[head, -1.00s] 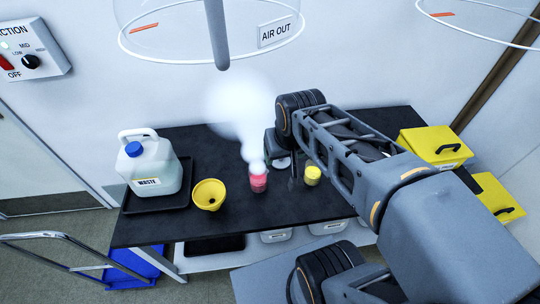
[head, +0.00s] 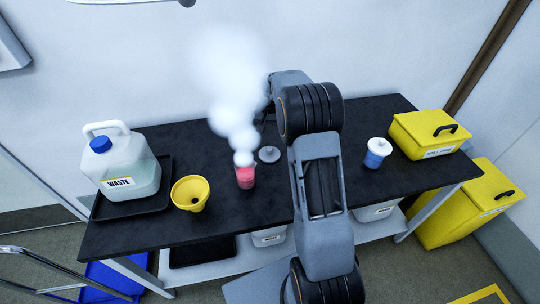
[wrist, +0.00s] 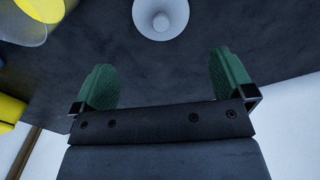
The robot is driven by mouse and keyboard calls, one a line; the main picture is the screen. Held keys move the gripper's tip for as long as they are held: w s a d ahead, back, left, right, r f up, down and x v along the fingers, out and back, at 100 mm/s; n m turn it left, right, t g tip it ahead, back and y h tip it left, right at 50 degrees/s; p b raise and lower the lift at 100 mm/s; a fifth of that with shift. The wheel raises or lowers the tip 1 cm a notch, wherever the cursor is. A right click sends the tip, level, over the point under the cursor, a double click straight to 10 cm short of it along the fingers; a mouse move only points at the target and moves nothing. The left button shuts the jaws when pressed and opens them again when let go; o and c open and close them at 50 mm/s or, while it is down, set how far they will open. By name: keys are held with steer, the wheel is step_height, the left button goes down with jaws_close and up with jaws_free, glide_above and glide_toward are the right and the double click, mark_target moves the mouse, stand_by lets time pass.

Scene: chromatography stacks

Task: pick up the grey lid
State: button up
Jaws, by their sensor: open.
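The grey lid (head: 269,154) lies flat on the black bench, just right of and behind the red beaker (head: 245,177). In the wrist view the grey lid (wrist: 160,16) is a pale round disc with a small knob, cut by the top edge. My gripper (wrist: 160,62) is open and empty, its two green fingers spread apart. The lid is beyond the fingertips, roughly centred between them, and not touched. In the head view my arm hides most of the gripper, which is behind the lid.
White vapour rises from the red beaker. A yellow funnel (head: 190,194) and a waste jug (head: 128,164) on a black tray stand left. A blue jar with a white lid (head: 377,153) and a yellow box (head: 430,135) stand right. A yellow container (wrist: 40,10) shows in the wrist view.

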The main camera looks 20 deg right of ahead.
mark_target(270, 149)
step_height(270, 149, down, 12)
steer(key=shift+r, duration=0.25)
stand_by(0.4)
steer(key=c, duration=0.6)
